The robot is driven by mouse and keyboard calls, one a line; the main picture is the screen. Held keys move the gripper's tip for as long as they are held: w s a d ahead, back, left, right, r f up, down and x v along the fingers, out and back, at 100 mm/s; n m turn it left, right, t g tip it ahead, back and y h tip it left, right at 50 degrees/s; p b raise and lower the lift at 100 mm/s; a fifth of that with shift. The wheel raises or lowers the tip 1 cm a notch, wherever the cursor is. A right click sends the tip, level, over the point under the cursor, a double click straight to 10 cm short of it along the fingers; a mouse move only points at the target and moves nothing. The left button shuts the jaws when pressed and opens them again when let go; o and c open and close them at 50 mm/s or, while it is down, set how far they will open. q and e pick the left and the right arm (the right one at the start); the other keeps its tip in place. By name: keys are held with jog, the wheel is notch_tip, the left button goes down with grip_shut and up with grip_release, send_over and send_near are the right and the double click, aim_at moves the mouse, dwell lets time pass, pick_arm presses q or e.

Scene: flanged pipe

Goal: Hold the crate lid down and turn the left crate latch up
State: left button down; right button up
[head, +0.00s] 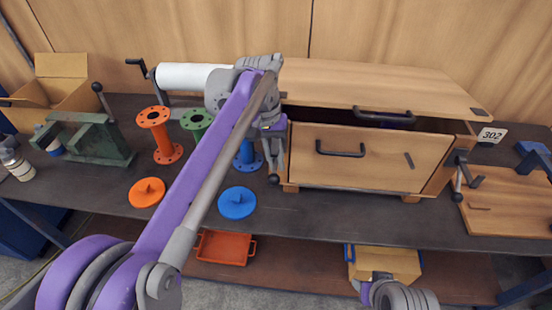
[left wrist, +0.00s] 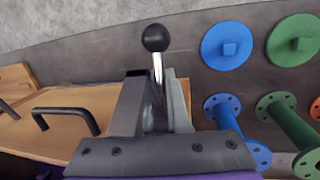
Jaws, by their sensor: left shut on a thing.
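The wooden crate (head: 320,170) stands on the dark bench, its front facing me. Its wooden lid (head: 390,85) has a dark handle at the front edge, and a dark gap shows under that edge. The left crate latch, a metal lever with a black ball (head: 273,180), points downward at the crate's front left. In the left wrist view its ball (left wrist: 155,38) sticks out past my fingers. My left gripper (head: 273,158) is shut on this lever; its fingers (left wrist: 155,100) lie on both sides of it. The right latch (head: 459,180) is at the front right corner.
Blue (head: 237,202) and orange (head: 147,192) discs lie in front of flanged pipes, left of the crate. A green vise (head: 95,140) stands farther left. A wooden board (head: 505,205) lies at right. An orange tray (head: 225,247) is on the lower shelf.

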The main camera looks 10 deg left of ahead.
pick_arm(q)
jog(key=c, duration=0.9)
grip_release()
jog(key=p+v, duration=0.1)
jog(key=v, duration=1)
jog(key=shift+p, duration=0.35)
jog(key=shift+d, duration=0.1)
jog(key=shift+c, duration=0.2)
